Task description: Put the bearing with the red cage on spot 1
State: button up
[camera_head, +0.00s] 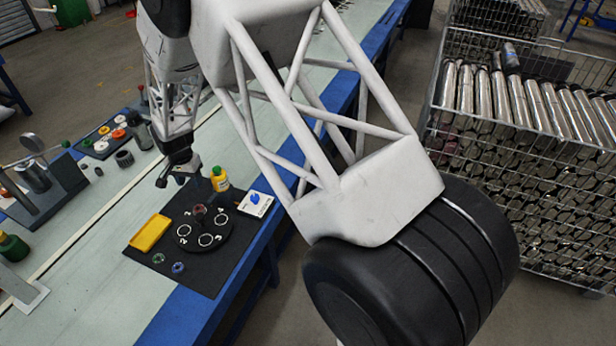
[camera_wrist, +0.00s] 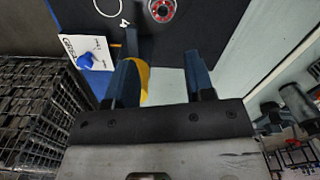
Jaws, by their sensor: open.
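A bearing with a red cage (camera_head: 199,212) sits on the round black disc (camera_head: 232,241), at the edge nearest my gripper. It also shows at the top of the wrist view (camera_wrist: 161,9). Several white ring outlines with numbers mark the spots on the disc, one being a bare ring (camera_head: 184,230). The numbers are too small to read surely, so I cannot tell which ring is spot 1. My gripper (camera_head: 176,180) is open and empty, above the table behind the disc and apart from the bearing. Its two fingers (camera_wrist: 160,82) show in the wrist view.
A yellow tray (camera_head: 149,233), a green bearing (camera_head: 158,258) and a blue bearing (camera_head: 178,267) lie on the black mat (camera_head: 205,283). A yellow bottle (camera_head: 219,180) stands close to my gripper. A white card with a blue item (camera_head: 256,204) lies right of the disc.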

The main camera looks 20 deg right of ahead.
jog(key=s+d+r+n, duration=0.1)
jog(key=s+d+r, duration=0.45)
jog(key=r, duration=0.25)
jog(key=s+d+r+n+t, duration=0.1)
jog(key=s+d+r, duration=0.45)
jog(key=r, duration=0.35)
jog(key=s+d+r+n, duration=0.1)
jog(key=s+d+r, duration=0.45)
jog(key=r, duration=0.25)
jog(key=s+d+r+n, duration=0.1)
jog(key=s+d+r, duration=0.1)
jog(key=s, duration=0.7)
jog(key=s+d+r+n+t, duration=0.1)
jog(key=s+d, duration=0.3)
jog(key=s, duration=0.5)
jog(key=s+d+r, duration=0.2)
jog(key=s+r, duration=0.2)
jog(key=s, duration=0.6)
jog(key=shift+d+n+t, duration=0.3)
jog(key=shift+d+n, duration=0.1)
